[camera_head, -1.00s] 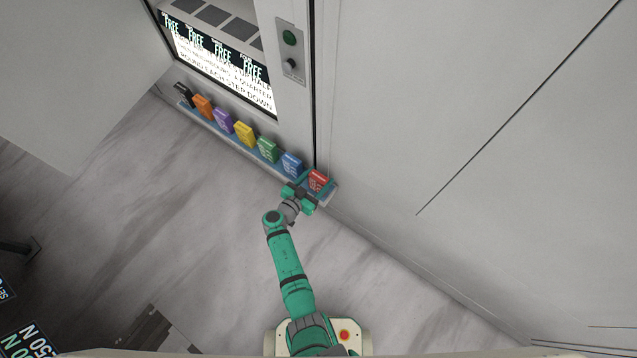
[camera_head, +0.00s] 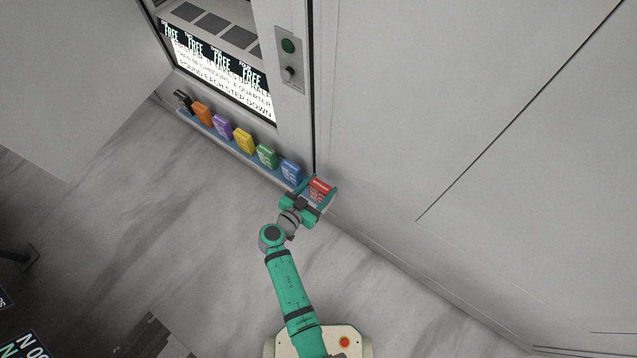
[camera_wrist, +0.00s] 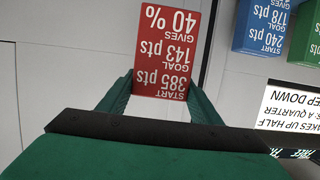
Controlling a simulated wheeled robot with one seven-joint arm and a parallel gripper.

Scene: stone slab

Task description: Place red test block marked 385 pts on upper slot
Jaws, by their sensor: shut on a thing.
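The red test block (camera_head: 320,189) is at the right end of the row of blocks in the head view. The wrist view shows my gripper (camera_wrist: 158,95) with both fingers against the block's sides. The row of dark square openings (camera_head: 210,22) at the top left may be the slots; no upper slot can be made out for certain.
A blue block (camera_head: 290,172), a green block (camera_head: 266,156) and several others stand on a narrow ledge along the wall. Above them is a lit sign (camera_head: 215,75) reading "FREE" several times. A panel (camera_head: 290,58) with a green button and a knob is right of it.

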